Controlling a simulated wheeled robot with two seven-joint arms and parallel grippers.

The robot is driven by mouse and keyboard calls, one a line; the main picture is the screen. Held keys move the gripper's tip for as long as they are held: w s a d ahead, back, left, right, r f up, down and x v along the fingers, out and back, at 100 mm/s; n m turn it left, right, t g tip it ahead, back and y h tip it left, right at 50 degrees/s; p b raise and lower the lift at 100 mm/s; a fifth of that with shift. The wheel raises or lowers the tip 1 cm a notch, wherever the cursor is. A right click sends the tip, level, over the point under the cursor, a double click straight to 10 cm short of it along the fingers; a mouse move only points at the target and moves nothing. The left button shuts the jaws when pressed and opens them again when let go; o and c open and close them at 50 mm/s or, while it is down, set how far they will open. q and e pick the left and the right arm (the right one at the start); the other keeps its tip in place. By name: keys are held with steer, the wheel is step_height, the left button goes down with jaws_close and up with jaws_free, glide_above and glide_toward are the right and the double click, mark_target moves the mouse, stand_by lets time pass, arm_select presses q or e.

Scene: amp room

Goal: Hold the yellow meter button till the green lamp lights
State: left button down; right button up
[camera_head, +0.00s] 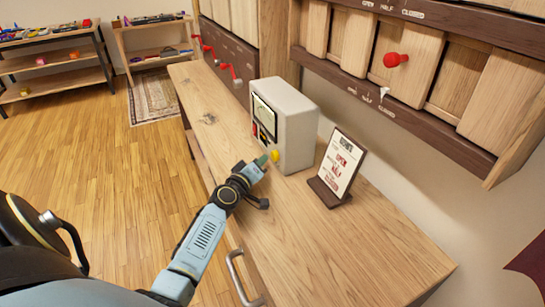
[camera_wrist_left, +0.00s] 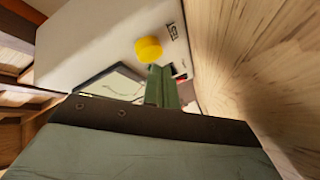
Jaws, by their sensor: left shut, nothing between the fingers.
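A lit green lamp cannot be made out. My right gripper is not in view.
A small sign (camera_head: 341,163) stands on the counter (camera_head: 330,245) right of the meter. Wooden sliding panels with red knobs (camera_head: 395,60) line the wall. Red levers (camera_head: 230,74) are farther back. The counter's front part is clear.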

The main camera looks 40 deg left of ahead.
arm_select(q)
steer(key=shift+w+d, duration=0.2)
steer(key=shift+w, duration=0.1)
steer(key=shift+w+d, duration=0.3)
steer(key=shift+w, duration=0.2)
stand_by(2.0)
steer(key=shift+s+a, duration=0.1)
steer(key=shift+s, duration=0.05)
stand_by(1.6)
steer(key=shift+s+a, duration=0.4)
steer(key=shift+s, duration=0.3)
steer(key=shift+s, duration=0.1)
steer(key=shift+s+a+b, duration=0.15)
steer(key=shift+s+a, duration=0.25)
steer(key=shift+s, duration=0.3)
steer(key=shift+s+a+b, duration=0.1)
steer(key=shift+s+a, duration=0.25)
steer(key=shift+s, duration=0.4)
steer(key=shift+s+a+b, duration=0.15)
steer(key=shift+s+a, duration=0.25)
steer(key=shift+s, duration=0.3)
steer(key=shift+s, duration=0.1)
